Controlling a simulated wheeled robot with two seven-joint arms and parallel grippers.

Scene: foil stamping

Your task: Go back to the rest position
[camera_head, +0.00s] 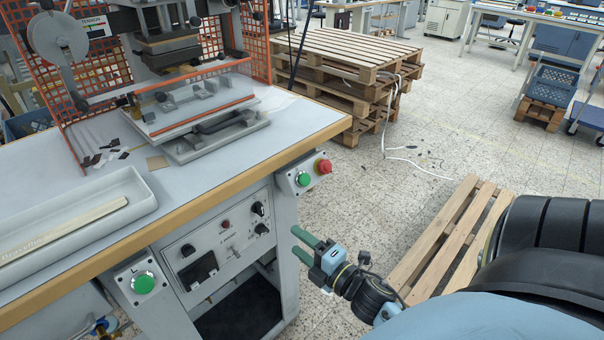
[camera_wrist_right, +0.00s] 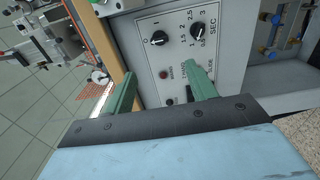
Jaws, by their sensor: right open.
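My right gripper (camera_head: 303,244) is in the lower middle of the head view, in front of the machine table's right front leg and below the tabletop. Its two green fingers are apart with nothing between them. In the right wrist view the open green fingers (camera_wrist_right: 162,95) point at the grey control panel (camera_wrist_right: 178,45) with its knobs. The panel also shows in the head view (camera_head: 220,245). My left gripper is not in the head view. The foil stamping press (camera_head: 170,50) stands on the table at the upper left.
The table's wooden edge (camera_head: 240,178) runs close to my right gripper. A green button with a red emergency stop (camera_head: 323,166) sits at the corner, and another green button (camera_head: 143,283) at the left. A white tray (camera_head: 75,235) holds a wooden strip. Pallets (camera_head: 350,60) stand behind; one pallet (camera_head: 450,240) lies right.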

